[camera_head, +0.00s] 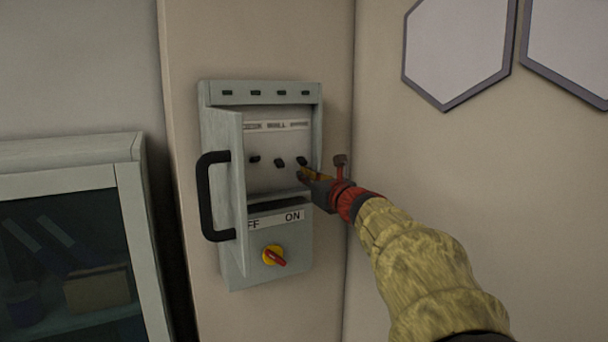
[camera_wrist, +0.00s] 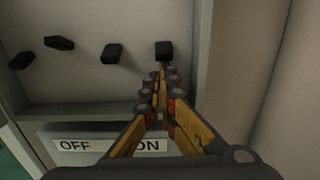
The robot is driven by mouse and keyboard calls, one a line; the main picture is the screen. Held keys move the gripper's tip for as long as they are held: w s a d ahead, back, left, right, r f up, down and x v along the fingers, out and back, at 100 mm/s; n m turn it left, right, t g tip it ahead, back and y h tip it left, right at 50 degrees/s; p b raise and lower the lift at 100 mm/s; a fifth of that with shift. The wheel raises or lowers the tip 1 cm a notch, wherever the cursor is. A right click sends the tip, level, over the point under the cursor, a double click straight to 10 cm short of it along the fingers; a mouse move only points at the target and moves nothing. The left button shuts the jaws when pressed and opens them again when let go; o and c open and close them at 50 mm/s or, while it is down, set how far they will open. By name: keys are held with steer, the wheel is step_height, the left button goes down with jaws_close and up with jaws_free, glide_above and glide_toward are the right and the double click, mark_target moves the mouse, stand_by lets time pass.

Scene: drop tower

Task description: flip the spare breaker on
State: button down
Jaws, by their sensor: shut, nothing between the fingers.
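The breaker box (camera_head: 262,262) is on the wall with its door (camera_head: 230,192) swung open to the left. Inside is a row of black breaker toggles; the rightmost toggle (camera_head: 302,161) also shows in the wrist view (camera_wrist: 163,50). The label strip (camera_head: 277,125) above them reads "WALL" in the middle; its other words are too blurred to read, so I cannot tell which is marked spare. My gripper (camera_head: 301,175) is shut and empty. In the wrist view, its fingertips (camera_wrist: 160,70) are just below the rightmost toggle, close to or touching it.
An OFF/ON label (camera_wrist: 105,146) and a red-and-yellow rotary switch (camera_head: 274,256) are below the toggles. The door's black handle (camera_head: 207,197) sticks out left. A glass-fronted cabinet (camera_head: 128,190) stands at left. A corner wall (camera_head: 450,180) is close on the right.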

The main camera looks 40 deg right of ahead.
steer(key=shift+s+r+g+p, duration=0.3)
steer(key=shift+g+p, duration=0.2)
steer(key=shift+p, duration=0.95)
steer(key=shift+a+r+p, duration=0.1)
steer(key=shift+r+p, duration=0.05)
steer(key=shift+p, duration=0.15)
steer(key=shift+s+a+r, duration=0.1)
steer(key=shift+s+r, duration=0.3)
steer(key=shift+r, duration=0.3)
